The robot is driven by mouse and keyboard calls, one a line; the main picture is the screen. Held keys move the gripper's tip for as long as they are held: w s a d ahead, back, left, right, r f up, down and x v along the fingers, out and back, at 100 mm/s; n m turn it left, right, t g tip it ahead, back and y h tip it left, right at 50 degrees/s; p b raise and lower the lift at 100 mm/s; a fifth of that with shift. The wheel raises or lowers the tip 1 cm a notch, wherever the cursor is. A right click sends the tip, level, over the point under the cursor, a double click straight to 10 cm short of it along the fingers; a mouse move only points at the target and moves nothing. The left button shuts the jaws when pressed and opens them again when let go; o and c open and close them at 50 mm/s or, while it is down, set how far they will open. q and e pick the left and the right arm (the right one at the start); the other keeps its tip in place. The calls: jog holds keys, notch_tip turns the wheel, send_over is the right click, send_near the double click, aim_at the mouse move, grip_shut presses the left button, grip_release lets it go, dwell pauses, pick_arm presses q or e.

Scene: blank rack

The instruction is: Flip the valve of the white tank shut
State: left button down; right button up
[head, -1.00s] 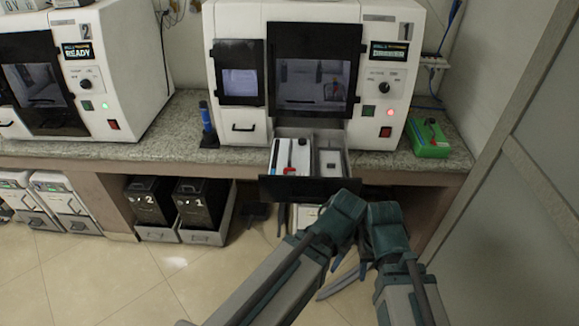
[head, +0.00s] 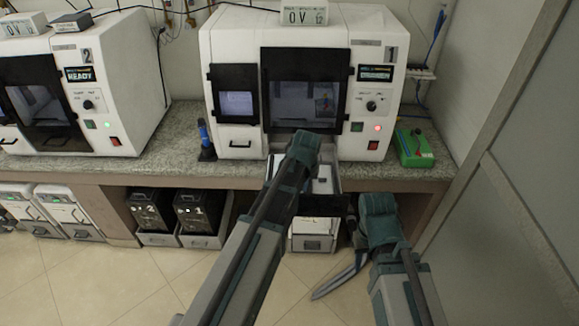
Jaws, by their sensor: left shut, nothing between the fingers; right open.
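My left gripper (head: 301,145) reaches over the open drawer (head: 335,176) of the machine marked 1. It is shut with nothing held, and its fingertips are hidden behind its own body. The arm covers the left part of the drawer, where a white tank with a red and black part showed earlier. A white piece (head: 321,187) shows just right of the arm; I cannot tell whether it belongs to that tank. The valve is hidden. My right gripper (head: 379,207) is open and empty, low to the right of the drawer, with its fingers mostly hidden.
The machine marked 1 (head: 230,60) stands behind the drawer on a granite counter (head: 185,165). A blue bottle (head: 204,135) stands left of the drawer, and a green box (head: 414,148) lies to the right. A partition (head: 525,190) bounds the right side.

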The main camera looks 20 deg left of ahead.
pick_arm(q)
jog(key=w+a+r+n+t+p, duration=0.1)
jog(key=w+a+r+p, duration=0.1)
jog(key=w+a+r, duration=0.2)
jog(key=w+a, duration=0.2)
jog(key=shift+w+a+r+n+p, duration=0.25)
jog(key=shift+a+r+n+p, duration=0.05)
jog(key=shift+a+n, duration=0.1)
pick_arm(e)
notch_tip(320, 180, up, 4)
pick_arm(q)
jog(key=shift+f, duration=0.1)
pick_arm(e)
jog(key=shift+f, duration=0.1)
pick_arm(q)
jog(key=b+x, duration=1)
jog(key=shift+a+f, duration=0.1)
jog(key=shift+f, duration=0.25)
jog(key=s, duration=0.2)
jog(key=s+d+r, duration=0.1)
jog(key=shift+s+p, duration=0.1)
jog(key=shift+p, duration=0.2)
jog(key=shift+s+d, duration=0.1)
jog(key=shift+s, duration=0.3)
jog(key=shift+w, duration=0.1)
pick_arm(e)
notch_tip(320, 180, down, 9)
jog(key=shift+f, duration=0.15)
